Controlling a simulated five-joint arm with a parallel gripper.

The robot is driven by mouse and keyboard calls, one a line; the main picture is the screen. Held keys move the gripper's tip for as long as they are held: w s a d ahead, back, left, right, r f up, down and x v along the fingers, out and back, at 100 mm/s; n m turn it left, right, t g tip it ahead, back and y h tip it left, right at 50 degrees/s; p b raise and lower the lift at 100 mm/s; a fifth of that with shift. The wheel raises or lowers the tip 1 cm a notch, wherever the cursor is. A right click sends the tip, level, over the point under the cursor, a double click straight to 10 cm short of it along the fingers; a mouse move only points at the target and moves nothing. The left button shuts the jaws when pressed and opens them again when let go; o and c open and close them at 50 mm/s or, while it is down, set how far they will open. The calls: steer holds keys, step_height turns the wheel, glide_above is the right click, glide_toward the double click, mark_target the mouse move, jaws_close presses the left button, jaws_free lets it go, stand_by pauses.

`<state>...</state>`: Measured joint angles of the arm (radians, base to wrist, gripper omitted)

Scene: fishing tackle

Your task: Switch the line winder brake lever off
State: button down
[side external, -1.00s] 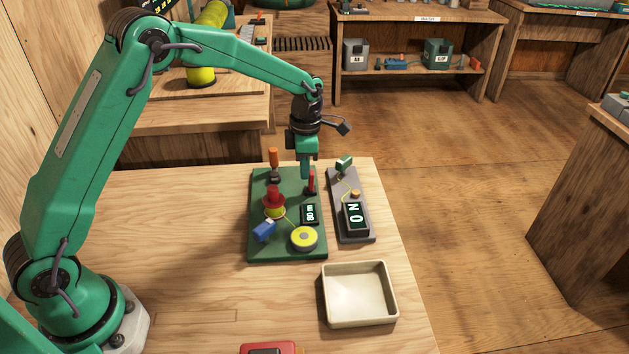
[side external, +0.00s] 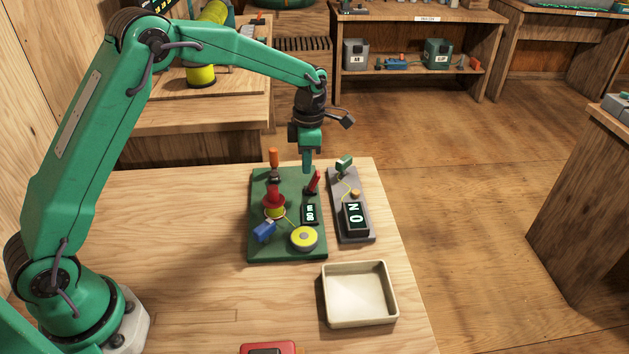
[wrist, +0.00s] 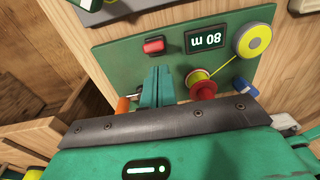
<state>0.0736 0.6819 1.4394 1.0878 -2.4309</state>
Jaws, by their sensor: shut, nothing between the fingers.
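The line winder is a green board (side external: 262,245) on the table. It carries a red spool (side external: 273,197), a yellow reel (side external: 304,238) and a small digital display (side external: 310,213). The red lever (side external: 313,181) stands near its far right corner, leaning right and away from upright. The lever also shows in the wrist view (wrist: 154,46), just beyond the fingertips. My gripper (side external: 307,169) is shut and empty, just above and behind the lever in the side view. The wrist view shows its two fingers together (wrist: 159,72). Contact with the lever cannot be told.
An orange-handled post (side external: 274,160) stands at the board's far left. A grey board (side external: 355,237) with a display (side external: 355,215) and a green block (side external: 344,163) lies close on the right. A cream tray (side external: 330,310) is in front. The table's left part is clear.

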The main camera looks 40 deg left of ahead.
stand_by(0.4)
steer(key=shift+s+a+r, duration=0.75)
steer(key=shift+s+a, duration=0.45)
step_height(320, 180, up, 8)
steer(key=f, duration=0.1)
glide_above(319, 173)
steer(key=shift+r, duration=0.25)
